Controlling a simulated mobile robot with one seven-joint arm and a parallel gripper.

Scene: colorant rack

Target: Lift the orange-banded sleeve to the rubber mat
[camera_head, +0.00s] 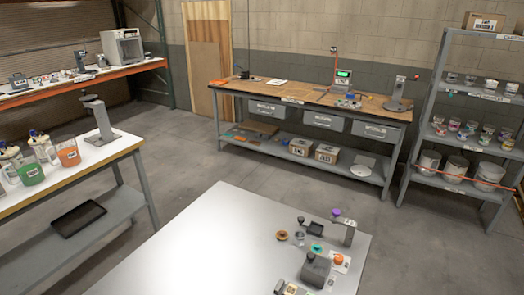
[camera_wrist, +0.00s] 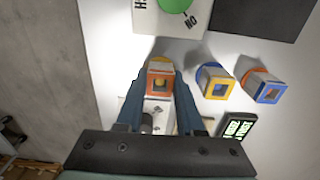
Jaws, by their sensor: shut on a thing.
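In the wrist view, my gripper (camera_wrist: 161,84) is shut on the orange-banded sleeve (camera_wrist: 153,91), a short grey square tube with an orange rim. The two blue fingers press on its left and right sides. Whether the sleeve touches the white surface under it is unclear. A dark flat rectangle (camera_wrist: 262,14), which may be the rubber mat, lies at the top right, apart from the sleeve and cut off by the frame edge. My gripper and the sleeve cannot be made out in the head view.
To the right of the held sleeve stand a yellow-rimmed sleeve (camera_wrist: 214,82) and a blue-rimmed sleeve (camera_wrist: 267,91). A dark device with green text (camera_wrist: 237,127) lies below them. A green round mark (camera_wrist: 174,5) is at the top. Bare white surface lies between sleeves and dark rectangle.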

